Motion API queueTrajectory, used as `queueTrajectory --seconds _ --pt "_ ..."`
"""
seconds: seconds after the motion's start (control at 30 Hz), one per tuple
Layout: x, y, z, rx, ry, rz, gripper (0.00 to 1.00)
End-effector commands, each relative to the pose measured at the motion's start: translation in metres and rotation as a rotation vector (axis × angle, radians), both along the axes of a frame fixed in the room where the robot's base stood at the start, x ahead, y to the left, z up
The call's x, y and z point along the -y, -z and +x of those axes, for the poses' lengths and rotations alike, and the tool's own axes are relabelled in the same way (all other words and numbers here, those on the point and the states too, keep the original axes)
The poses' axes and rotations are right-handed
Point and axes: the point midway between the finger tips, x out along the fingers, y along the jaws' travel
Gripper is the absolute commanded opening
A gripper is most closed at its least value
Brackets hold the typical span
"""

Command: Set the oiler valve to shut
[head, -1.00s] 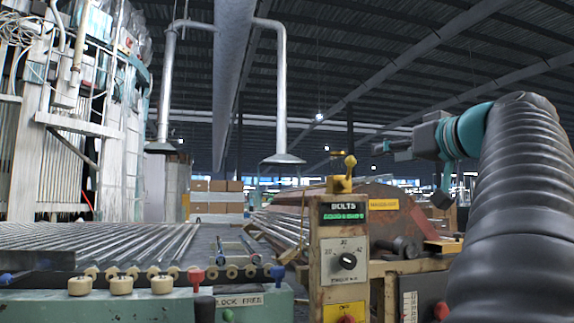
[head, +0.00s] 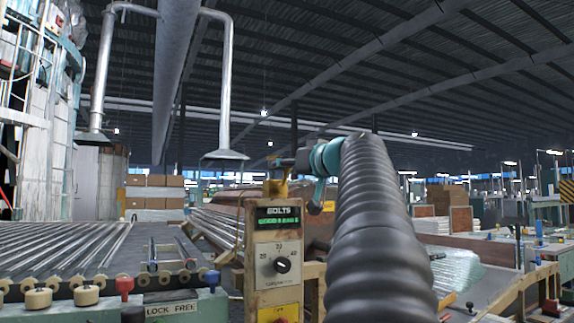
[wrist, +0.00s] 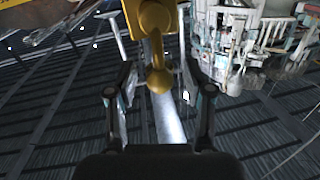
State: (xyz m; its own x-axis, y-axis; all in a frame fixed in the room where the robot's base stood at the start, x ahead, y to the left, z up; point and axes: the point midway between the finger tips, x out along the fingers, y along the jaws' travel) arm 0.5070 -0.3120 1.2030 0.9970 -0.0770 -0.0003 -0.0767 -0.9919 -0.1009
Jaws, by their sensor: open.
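The yellow oiler valve (head: 276,188) stands on top of the worn beige control box marked BOLTS. In the head view my gripper (head: 283,162) is at its upper part, and my arm comes in from the right. In the wrist view the valve's yellow ball-ended lever (wrist: 158,55) extends between my open fingers (wrist: 158,82). A gap shows on both sides of the ball, so the fingers do not appear to grip it. The upper valve is partly hidden in the head view, and its setting is hard to read.
The control box (head: 262,236) carries a black dial (head: 283,265) and a green display. A roller conveyor (head: 60,255) with several knobs along its edge lies left. Brown machinery is behind the box. A workbench (head: 465,275) is at right. Pipes hang overhead.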

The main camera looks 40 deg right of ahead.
Motion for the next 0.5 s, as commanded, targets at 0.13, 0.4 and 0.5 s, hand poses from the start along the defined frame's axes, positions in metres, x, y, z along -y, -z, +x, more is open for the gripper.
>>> queueTrajectory --seconds 0.13,0.4,0.5 --pt "0.0001 -0.0001 0.0039 0.001 0.000 0.000 0.52" --pt "0.0004 0.0002 0.0038 0.000 0.001 0.000 0.37" --pt "0.0004 0.0002 0.0037 0.000 0.001 0.000 0.12"
